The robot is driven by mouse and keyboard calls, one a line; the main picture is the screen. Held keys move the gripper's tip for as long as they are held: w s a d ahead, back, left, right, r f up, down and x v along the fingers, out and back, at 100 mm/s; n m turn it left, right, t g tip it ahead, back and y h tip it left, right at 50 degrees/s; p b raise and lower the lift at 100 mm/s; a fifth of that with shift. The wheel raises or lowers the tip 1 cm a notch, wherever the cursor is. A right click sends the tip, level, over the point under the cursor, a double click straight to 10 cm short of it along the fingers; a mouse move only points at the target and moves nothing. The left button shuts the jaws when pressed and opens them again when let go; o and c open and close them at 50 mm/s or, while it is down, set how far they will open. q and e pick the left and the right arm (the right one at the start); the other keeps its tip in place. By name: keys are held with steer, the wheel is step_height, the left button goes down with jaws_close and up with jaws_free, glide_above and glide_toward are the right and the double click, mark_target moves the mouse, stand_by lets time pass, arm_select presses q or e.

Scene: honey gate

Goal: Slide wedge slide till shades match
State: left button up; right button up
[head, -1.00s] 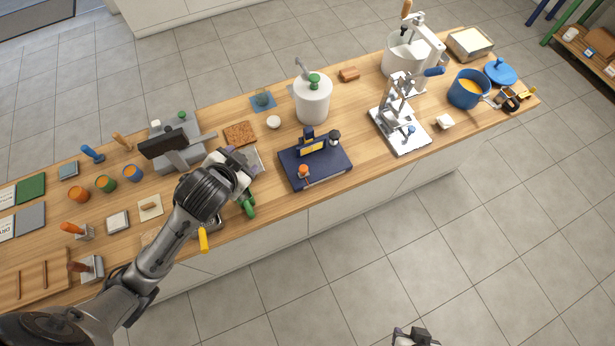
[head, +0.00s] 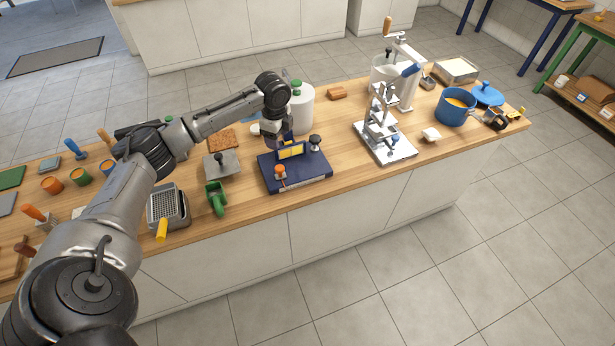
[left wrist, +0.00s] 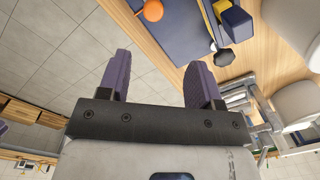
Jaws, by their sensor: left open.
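The navy comparator (head: 312,172) stands on the wooden counter, with a yellow window (head: 291,151), an orange knob (head: 280,172) and a dark knob (head: 315,141) on top. A blue upright block behind the window is mostly hidden by my arm in the head view; a blue block (left wrist: 236,22) shows in the left wrist view. My left gripper (head: 277,138) is over the device's back left part, its fingers largely hidden. In the left wrist view my left gripper (left wrist: 160,78) has its purple fingers apart with nothing between them. My right gripper is not in view.
A white canister (head: 301,108) stands close behind the device. The counter's front edge runs just before the device.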

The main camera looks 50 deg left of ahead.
mark_target(279, 167)
arm_select(q)
steer(key=f+m, duration=0.1)
steer(key=f, duration=0.3)
steer(key=f+m+b, duration=0.1)
steer(key=f+m, duration=0.1)
steer(key=f, duration=0.2)
steer(key=f+m, duration=0.1)
steer(key=f, duration=0.2)
steer(key=shift+s+f+m+h+b, duration=0.3)
steer(key=shift+f+m+b, duration=0.1)
steer(key=shift+f, duration=0.9)
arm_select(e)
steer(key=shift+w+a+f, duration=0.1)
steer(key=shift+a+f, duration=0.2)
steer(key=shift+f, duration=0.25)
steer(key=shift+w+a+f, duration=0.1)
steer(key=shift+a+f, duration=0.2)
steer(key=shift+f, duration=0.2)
arm_select(q)
jaws_close()
steer(key=shift+r, duration=0.1)
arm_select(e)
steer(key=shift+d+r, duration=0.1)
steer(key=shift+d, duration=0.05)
